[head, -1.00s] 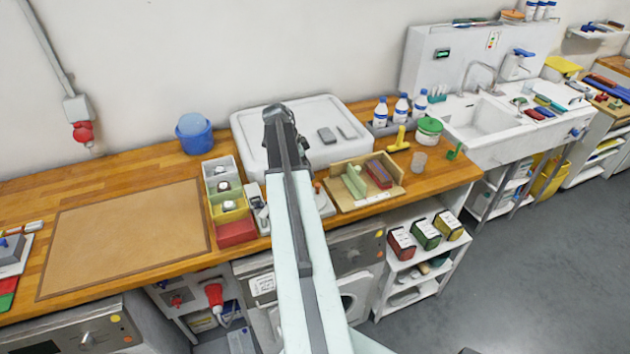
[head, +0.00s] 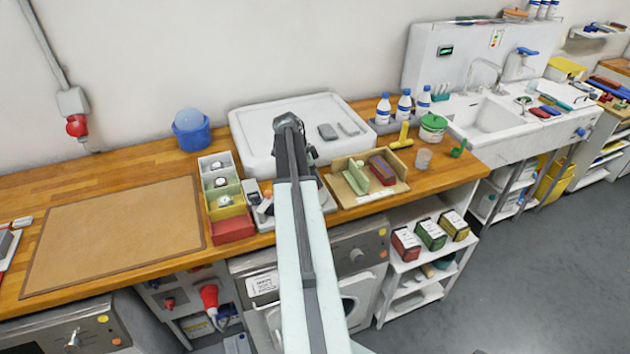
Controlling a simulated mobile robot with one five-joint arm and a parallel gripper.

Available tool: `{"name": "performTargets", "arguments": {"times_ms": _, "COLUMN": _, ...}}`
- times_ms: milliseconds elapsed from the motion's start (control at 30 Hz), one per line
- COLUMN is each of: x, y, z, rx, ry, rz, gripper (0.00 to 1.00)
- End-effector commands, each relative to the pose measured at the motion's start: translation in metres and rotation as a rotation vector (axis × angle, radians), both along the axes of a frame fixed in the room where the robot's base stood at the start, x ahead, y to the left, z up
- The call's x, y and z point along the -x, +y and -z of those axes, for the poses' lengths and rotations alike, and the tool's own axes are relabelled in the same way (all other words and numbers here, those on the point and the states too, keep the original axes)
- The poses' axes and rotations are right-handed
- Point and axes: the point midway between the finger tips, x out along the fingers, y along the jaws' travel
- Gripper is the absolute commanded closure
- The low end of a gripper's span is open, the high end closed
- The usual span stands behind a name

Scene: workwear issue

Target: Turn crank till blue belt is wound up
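My arm reaches out over the wooden bench, and its dark end (head: 288,122) is above the front edge of the white tray. My gripper is mostly hidden behind my own arm, with only a dark part (head: 311,155) showing at its right side. I cannot see its fingertips or whether they hold anything. A grey device (head: 326,203) lies on the bench behind my arm, partly covered by it. I cannot make out a crank or a blue belt; they may be hidden by the arm or too small to tell.
Left of the arm are stacked colored bins (head: 222,190), a blue bucket (head: 191,131) and a bare brown mat (head: 115,230). The white tray (head: 250,135) stands behind. To the right are a wooden box (head: 347,197), white bottles (head: 404,106) and a sink (head: 490,115).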

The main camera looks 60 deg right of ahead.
Motion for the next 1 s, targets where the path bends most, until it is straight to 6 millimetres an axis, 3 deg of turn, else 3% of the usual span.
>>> {"name": "performTargets", "arguments": {"times_ms": 33, "x": 0.0, "y": 0.0, "z": 0.0, "rx": 0.0, "ry": 0.0, "rz": 0.0, "gripper": 0.82}}
{"name": "performTargets", "arguments": {"times_ms": 100, "x": 0.0, "y": 0.0, "z": 0.0, "rx": 0.0, "ry": 0.0, "rz": 0.0, "gripper": 1.0}}
{"name": "performTargets", "arguments": {"times_ms": 167, "x": 0.0, "y": 0.0, "z": 0.0, "rx": 0.0, "ry": 0.0, "rz": 0.001, "gripper": 1.0}}
{"name": "performTargets", "arguments": {"times_ms": 200, "x": 0.003, "y": 0.012, "z": 0.0, "rx": 0.0, "ry": 0.0, "rz": 0.0, "gripper": 1.0}}
{"name": "performTargets", "arguments": {"times_ms": 400, "x": 0.0, "y": 0.001, "z": 0.0, "rx": -0.002, "ry": 0.0, "rz": -0.004, "gripper": 1.0}}
{"name": "performTargets", "arguments": {"times_ms": 1000, "x": -0.002, "y": -0.001, "z": -0.001, "rx": 0.004, "ry": 0.0, "rz": -0.09, "gripper": 1.0}}
